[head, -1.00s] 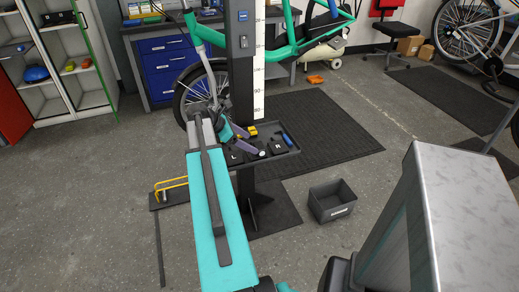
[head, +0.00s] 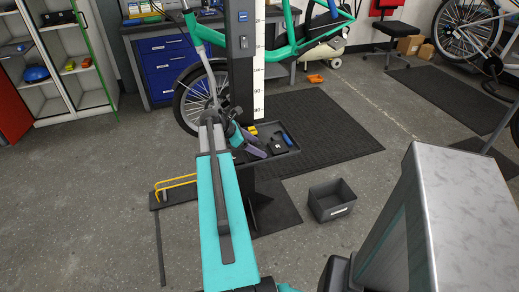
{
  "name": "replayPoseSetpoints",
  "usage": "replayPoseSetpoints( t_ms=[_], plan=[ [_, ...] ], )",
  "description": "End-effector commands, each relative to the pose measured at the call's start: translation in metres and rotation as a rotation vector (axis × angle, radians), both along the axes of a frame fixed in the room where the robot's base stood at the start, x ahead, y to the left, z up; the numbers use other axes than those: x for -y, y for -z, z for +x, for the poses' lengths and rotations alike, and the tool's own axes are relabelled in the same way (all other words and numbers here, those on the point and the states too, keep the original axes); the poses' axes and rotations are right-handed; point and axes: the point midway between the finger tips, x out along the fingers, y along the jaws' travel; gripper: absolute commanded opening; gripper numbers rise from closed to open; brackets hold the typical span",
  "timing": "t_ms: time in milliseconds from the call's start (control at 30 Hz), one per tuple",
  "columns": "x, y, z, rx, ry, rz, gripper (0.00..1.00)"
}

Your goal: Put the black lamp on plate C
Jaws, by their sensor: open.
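A dark tray (head: 292,152) is fixed to the dark post of the bike stand. A black square piece with a small white mark (head: 277,147) lies in it; its letter is too small to read. I cannot tell which dark shape in the tray is the black lamp, or which plate is C. My gripper (head: 256,148) is over the left part of the tray, its purple-grey fingers pointing down to the right. It is open, with nothing clearly held. My arm and gripper hide the tray's left end.
A yellow piece (head: 252,130) and a blue piece (head: 287,138) are at the tray. A grey bin (head: 332,201) stands on the floor, right of the post. A yellow-railed floor rack (head: 176,190) is left of it. A teal bike (head: 290,45) hangs behind.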

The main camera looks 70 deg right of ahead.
Motion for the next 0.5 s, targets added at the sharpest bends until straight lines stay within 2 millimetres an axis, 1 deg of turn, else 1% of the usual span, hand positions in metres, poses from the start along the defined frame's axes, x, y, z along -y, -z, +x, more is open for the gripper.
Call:
replayPoseSetpoints(
  t_ms=[267,300,367,500],
  plan=[
    [-0.0002,-0.0001,0.0002,0.000,0.000,0.000,0.73],
    [-0.0002,-0.0001,0.0002,0.000,0.000,0.000,0.69],
    [-0.0002,-0.0001,0.0002,0.000,0.000,0.000,0.59],
    [-0.0001,-0.0002,0.0002,0.000,0.000,0.000,0.36]
  ],
)
